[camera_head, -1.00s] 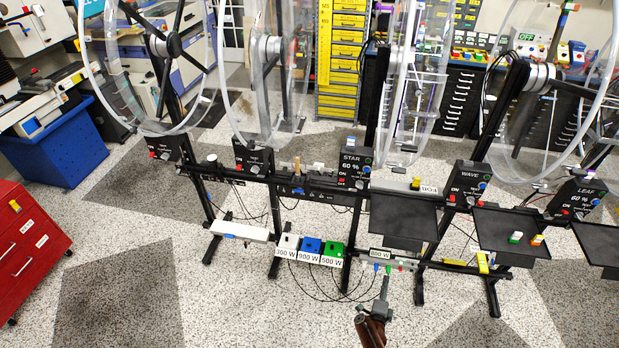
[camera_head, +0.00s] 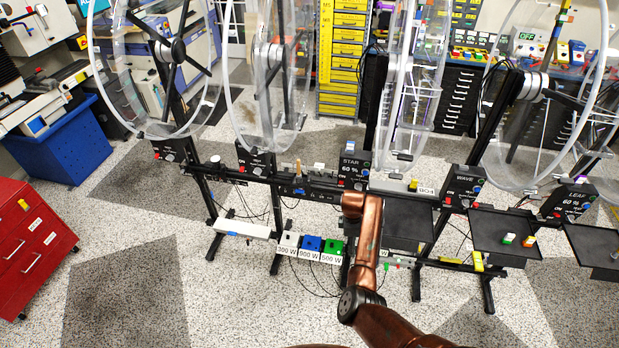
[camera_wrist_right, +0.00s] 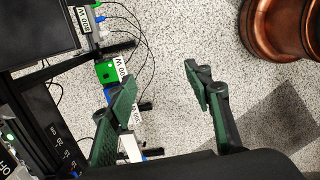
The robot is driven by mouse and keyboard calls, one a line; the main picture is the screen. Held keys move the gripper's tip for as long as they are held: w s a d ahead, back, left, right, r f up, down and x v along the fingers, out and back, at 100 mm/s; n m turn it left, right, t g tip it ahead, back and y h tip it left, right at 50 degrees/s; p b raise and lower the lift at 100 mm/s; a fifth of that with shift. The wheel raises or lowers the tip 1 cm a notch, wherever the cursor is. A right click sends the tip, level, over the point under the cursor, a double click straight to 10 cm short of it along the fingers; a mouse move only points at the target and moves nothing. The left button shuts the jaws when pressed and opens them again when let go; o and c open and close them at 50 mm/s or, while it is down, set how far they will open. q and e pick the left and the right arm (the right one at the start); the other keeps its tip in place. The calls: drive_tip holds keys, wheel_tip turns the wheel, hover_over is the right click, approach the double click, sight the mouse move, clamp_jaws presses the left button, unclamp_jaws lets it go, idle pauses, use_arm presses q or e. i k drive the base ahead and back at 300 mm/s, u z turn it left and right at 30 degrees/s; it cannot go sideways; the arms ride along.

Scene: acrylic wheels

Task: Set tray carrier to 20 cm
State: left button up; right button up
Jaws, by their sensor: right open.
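Dark trays hang on the black rack: one (camera_head: 405,232) partly behind my right arm, one (camera_head: 492,229) holding small coloured pieces, and one (camera_head: 592,243) at the right edge. I cannot tell which part is the tray carrier. A dark strip with small white numbers (camera_wrist_right: 62,145) shows at the lower left in the right wrist view. My right gripper (camera_wrist_right: 162,82) is open and empty, its two green fingers apart above the floor. In the head view my copper right arm hides it near the rack's middle. My left gripper is in neither view.
Green (camera_head: 331,245), blue (camera_head: 311,243) and white (camera_head: 289,240) labelled blocks sit on the lower bar; the green one (camera_wrist_right: 106,72) shows near a finger in the wrist view. Clear wheels stand behind the rack. A red cabinet (camera_head: 35,245) stands left. Cables hang below the rack.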

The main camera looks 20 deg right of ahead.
sight(306, 184)
drive_tip(key=i, duration=1.5)
